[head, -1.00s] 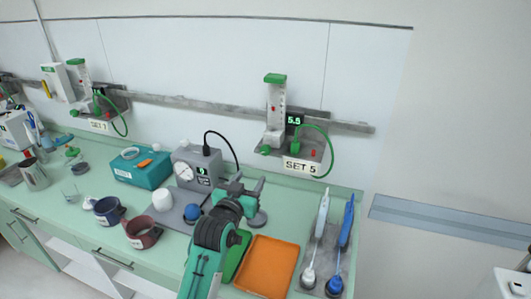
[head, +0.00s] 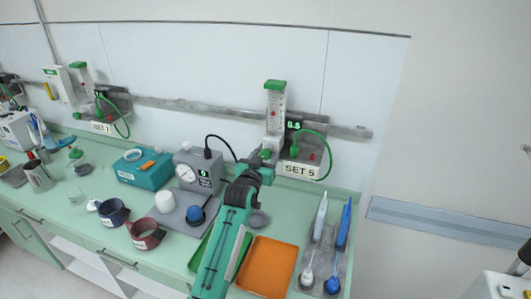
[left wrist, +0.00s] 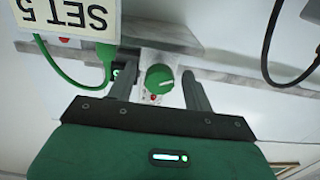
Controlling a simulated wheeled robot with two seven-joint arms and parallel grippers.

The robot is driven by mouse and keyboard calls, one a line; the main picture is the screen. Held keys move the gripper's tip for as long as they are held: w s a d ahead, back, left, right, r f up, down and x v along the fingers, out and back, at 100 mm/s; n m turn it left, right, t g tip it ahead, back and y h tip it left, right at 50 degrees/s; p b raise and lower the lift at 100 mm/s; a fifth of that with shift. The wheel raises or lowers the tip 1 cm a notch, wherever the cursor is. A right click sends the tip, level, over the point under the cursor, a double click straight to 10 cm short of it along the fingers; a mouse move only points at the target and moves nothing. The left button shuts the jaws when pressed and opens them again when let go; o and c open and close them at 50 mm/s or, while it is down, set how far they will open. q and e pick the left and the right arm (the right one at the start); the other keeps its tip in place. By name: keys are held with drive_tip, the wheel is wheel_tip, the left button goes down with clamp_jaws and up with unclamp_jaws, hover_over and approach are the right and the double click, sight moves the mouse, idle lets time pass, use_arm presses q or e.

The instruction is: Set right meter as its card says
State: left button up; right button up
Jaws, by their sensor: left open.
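The right meter (head: 276,105) is a clear upright tube with a green top, mounted on the wall rail. Its card (head: 301,171) reads SET 5 and also shows upside down in the left wrist view (left wrist: 68,14). Its small lit display (head: 294,125) is too small to read surely. My left gripper (head: 264,158) is open at the foot of this meter. In the left wrist view, its two fingers (left wrist: 158,90) stand either side of the round green knob (left wrist: 160,77), with gaps showing. My right gripper is not in view.
The left meter (head: 82,85) with its SET 1 card hangs farther left on the rail (head: 195,107). A green hose (head: 322,150) loops beside the right meter. An orange tray (head: 268,266), a gauge box (head: 200,172) and cups (head: 113,212) stand on the counter below.

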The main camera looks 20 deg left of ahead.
use_arm(q)
drive_tip(key=shift+w, duration=0.5)
drive_tip(key=c, duration=1)
drive_tip(key=shift+o, duration=0.2)
drive_tip(key=shift+m, duration=1)
drive_tip(key=o, duration=1)
drive_tip(key=shift+c, duration=0.2)
